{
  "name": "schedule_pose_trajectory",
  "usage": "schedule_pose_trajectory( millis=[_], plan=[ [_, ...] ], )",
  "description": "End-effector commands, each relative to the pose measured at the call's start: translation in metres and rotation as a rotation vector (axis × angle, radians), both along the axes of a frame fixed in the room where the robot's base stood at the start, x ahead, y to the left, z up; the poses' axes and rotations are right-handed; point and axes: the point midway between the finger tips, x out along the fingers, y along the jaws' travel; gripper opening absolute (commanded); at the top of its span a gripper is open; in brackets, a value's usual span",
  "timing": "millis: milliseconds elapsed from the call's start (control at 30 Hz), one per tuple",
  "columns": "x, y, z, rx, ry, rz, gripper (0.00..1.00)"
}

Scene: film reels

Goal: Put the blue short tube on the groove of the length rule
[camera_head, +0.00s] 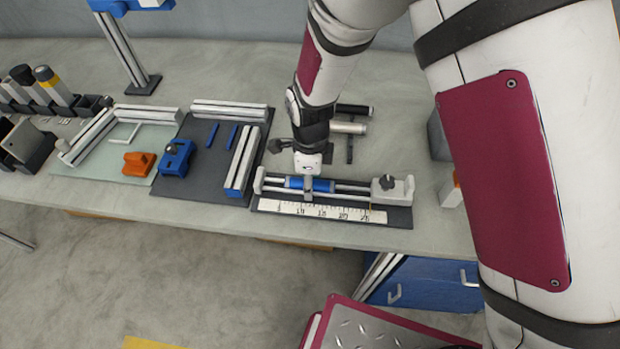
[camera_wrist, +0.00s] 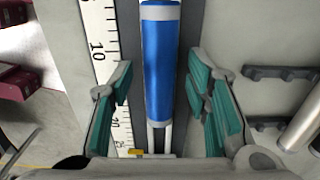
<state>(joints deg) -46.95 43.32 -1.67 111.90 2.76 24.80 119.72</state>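The blue short tube (camera_head: 322,185) lies lengthwise along the rails of the length rule (camera_head: 378,216), near the left end in the head view. It fills the middle of the wrist view (camera_wrist: 160,60), with the pale rails showing beyond its lower end. The rule's numbered scale (camera_wrist: 104,50) runs beside it. My gripper (camera_head: 307,186) points down over the tube and hides a small part of it. In the wrist view the gripper (camera_wrist: 160,105) is open, with green-padded fingers on both sides of the tube and a gap on each side.
A dark notched rack (camera_wrist: 283,73) stands behind the rule, with a black tube (camera_head: 355,110) and a silver tube (camera_head: 348,128). A knobbed block (camera_head: 393,188) sits at the rule's right end. A dark board (camera_head: 200,180) with blue parts lies left. The bench's front edge is close.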

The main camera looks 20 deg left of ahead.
Motion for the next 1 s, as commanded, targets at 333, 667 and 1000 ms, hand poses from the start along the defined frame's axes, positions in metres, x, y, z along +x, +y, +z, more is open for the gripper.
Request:
schedule_pose_trajectory(
  millis=[333, 667, 1000],
  plan=[
    [0.001, 0.001, 0.021, 0.003, -0.003, 0.001, 0.44],
    [0.001, 0.001, 0.088, 0.003, -0.003, 0.001, 0.44],
    [0.0, 0.0, 0.124, 0.0, 0.0, 0.0, 0.44]
  ],
)
